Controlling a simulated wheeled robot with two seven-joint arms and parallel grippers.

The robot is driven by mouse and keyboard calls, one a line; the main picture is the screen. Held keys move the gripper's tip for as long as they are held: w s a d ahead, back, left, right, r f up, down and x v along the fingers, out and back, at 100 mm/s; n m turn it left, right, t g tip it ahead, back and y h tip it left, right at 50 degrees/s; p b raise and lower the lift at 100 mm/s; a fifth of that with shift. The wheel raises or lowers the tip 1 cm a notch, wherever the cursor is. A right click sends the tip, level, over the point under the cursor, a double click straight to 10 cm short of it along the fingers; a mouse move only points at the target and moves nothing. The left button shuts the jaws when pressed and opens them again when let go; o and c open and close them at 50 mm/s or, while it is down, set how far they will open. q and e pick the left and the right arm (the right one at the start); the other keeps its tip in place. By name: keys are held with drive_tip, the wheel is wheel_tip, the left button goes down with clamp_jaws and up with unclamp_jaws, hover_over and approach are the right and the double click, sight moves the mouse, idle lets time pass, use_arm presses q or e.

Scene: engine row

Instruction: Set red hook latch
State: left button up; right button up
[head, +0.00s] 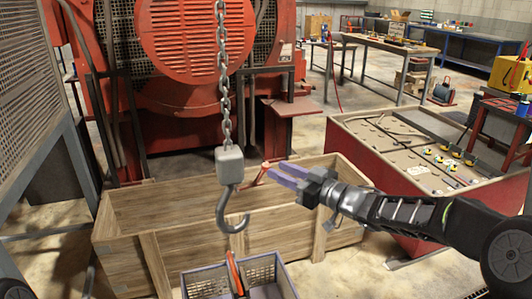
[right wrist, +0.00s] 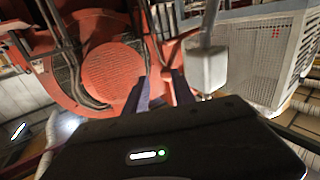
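A grey hook (head: 232,212) hangs open-mouthed below a grey block (head: 230,162) on a chain (head: 223,60). The block also shows in the right wrist view (right wrist: 207,68), right of my fingers. My right gripper (head: 276,169) is right of the hook, its two purple fingers pointing left and apart. A small thin red piece (head: 262,173) shows at the fingertips; it may be the latch. Red also shows between the fingers in the right wrist view, but I cannot tell whether it is that piece or the background. No latch shows clearly on the hook. My left gripper is out of view.
A long wooden crate (head: 195,232) stands behind the hook. A grey basket (head: 205,284) with a red and black item (head: 236,272) is below it. A large red machine (head: 197,35) is behind. A red-sided bench (head: 375,172) with small parts stands right.

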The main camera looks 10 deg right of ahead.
drive_tip(key=shift+s+a+r, duration=0.15)
drive_tip(key=shift+s+a, duration=0.15)
drive_tip(key=shift+s, duration=0.1)
drive_tip(key=x, duration=0.8)
drive_tip(key=shift+s, duration=0.1)
drive_tip(key=shift+c, duration=0.2)
clamp_jaws()
